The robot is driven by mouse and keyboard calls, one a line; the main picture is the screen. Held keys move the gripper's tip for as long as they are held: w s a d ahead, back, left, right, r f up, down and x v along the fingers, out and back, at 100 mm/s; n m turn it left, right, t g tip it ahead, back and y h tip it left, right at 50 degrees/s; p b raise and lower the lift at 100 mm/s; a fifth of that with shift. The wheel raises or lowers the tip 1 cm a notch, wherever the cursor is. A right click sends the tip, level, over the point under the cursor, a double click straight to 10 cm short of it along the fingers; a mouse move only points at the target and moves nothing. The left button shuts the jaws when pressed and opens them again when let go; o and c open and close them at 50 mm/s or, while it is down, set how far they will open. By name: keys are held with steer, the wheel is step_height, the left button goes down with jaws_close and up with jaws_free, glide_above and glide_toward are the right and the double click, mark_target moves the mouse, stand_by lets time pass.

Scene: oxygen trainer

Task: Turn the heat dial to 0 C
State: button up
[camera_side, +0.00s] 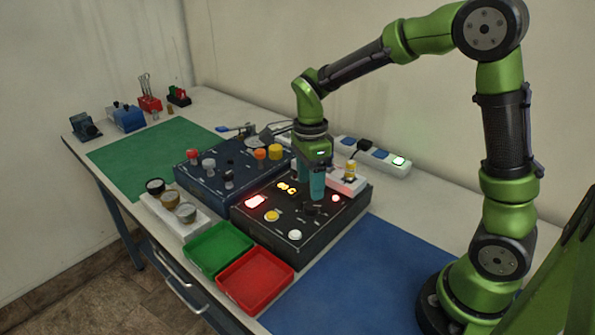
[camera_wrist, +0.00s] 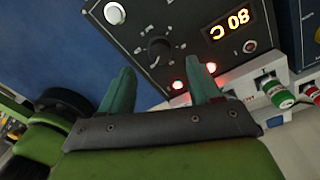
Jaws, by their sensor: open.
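The black heat dial (camera_wrist: 158,48) is a round knob on the dark control box, with marks around it in the wrist view. In the side view the dial (camera_side: 312,209) is dark and partly hidden by my fingers. The orange display (camera_wrist: 232,24) appears upside down in the wrist view and seems to read 80 C; it also glows in the side view (camera_side: 288,188). My gripper (camera_side: 311,192) points down over the box, close to the dial. In the wrist view its two teal fingers (camera_wrist: 161,74) are apart and empty, roughly either side of the dial's line. Contact cannot be told.
The box (camera_side: 322,223) also bears a lit red switch (camera_side: 256,202), a yellow button (camera_side: 271,216), a white button (camera_side: 295,235) and a red lamp (camera_side: 337,198). A blue box (camera_side: 215,187) with knobs stands left. Green (camera_side: 217,247) and red (camera_side: 256,279) trays lie in front.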

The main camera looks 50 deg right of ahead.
mark_target(310, 205)
step_height(310, 205, down, 6)
steer(key=shift+s+a+f, duration=0.1)
steer(key=shift+s, duration=0.05)
steer(key=shift+c, duration=0.3)
steer(key=c, duration=1)
